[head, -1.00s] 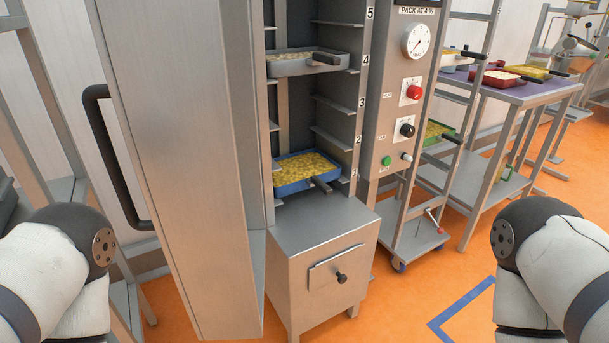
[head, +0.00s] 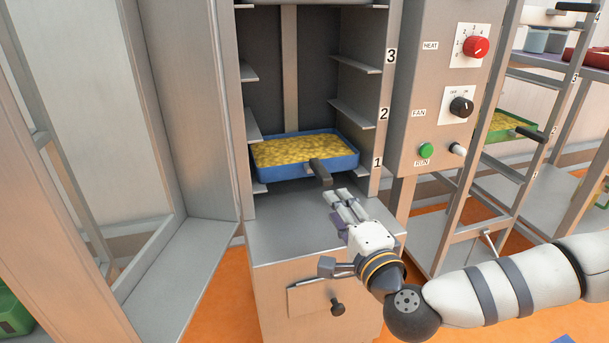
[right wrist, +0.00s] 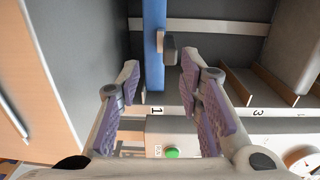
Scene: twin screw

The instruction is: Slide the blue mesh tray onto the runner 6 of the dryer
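The blue mesh tray (head: 322,163), filled with yellow pieces, sits low in the open dryer (head: 386,100) by the label 1. Its dark handle (head: 320,173) sticks out the front. My right gripper (head: 342,196) is just in front of and slightly below the handle. In the right wrist view, my right gripper (right wrist: 160,68) has its fingers spread, with the handle (right wrist: 170,48) ahead between the fingertips and the blue tray wall (right wrist: 153,40) behind it. No contact shows. Runner 6 and my left gripper are out of view.
Bare runners (head: 355,112) line the dryer above the tray, labelled 2 and 3. The control panel (head: 440,90) stands close on the right. The open door (head: 165,170) is on the left. A rack with a green tray (head: 512,126) stands further right.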

